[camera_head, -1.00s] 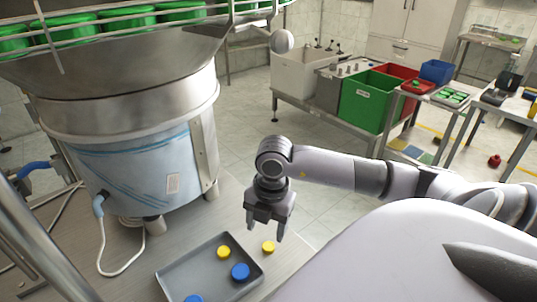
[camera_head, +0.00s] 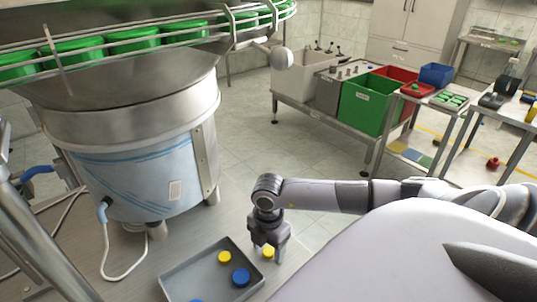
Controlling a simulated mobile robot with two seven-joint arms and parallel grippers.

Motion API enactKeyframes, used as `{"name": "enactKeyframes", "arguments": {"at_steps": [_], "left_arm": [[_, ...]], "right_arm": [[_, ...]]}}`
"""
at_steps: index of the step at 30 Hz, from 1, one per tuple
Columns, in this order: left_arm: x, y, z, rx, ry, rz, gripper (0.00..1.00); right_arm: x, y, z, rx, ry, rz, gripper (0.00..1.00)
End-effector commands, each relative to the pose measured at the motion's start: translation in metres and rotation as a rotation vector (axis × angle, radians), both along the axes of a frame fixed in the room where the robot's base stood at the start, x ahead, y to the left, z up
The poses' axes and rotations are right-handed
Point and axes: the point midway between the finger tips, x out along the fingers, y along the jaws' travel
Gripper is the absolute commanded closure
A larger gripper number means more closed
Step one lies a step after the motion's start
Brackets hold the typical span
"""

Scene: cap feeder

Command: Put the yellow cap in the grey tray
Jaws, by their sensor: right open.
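A small yellow cap (camera_head: 268,252) lies on the table just right of the grey tray (camera_head: 172,278). My right gripper (camera_head: 268,258) points down over this cap with its fingers apart, one to each side of it in the picture. The cap is partly covered by the gripper. I cannot tell how far down the fingers reach. Inside the tray lie another yellow cap (camera_head: 224,257), a blue cap (camera_head: 241,277) and a second blue cap (camera_head: 196,300) cut off by the bottom edge. My left gripper is not in view.
A large steel feeder bowl (camera_head: 130,125) stands behind the tray, with a rail of green caps (camera_head: 135,40) above it. A white cable (camera_head: 107,245) lies left of the tray. Farther off are a green bin (camera_head: 368,103), a red bin (camera_head: 395,78) and side tables.

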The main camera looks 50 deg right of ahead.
Motion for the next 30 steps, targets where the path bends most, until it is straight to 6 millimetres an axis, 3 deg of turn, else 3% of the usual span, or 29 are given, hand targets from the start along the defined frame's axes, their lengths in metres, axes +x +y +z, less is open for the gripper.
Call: {"name": "enactKeyframes", "arguments": {"at_steps": [5,9,11,24,30], "left_arm": [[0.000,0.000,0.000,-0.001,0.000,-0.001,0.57],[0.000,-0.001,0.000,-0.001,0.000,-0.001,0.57],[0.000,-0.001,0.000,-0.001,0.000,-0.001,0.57],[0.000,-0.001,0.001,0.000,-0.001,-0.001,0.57],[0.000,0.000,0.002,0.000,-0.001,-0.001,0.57]], "right_arm": [[0.000,0.000,0.000,0.000,0.000,0.001,0.37],[0.000,0.000,0.000,0.000,0.000,0.001,0.82],[0.000,0.000,0.000,0.000,0.000,0.001,0.97],[0.000,0.000,0.001,0.000,-0.001,0.001,1.00],[0.001,0.000,0.013,0.000,-0.003,0.001,1.00]]}}
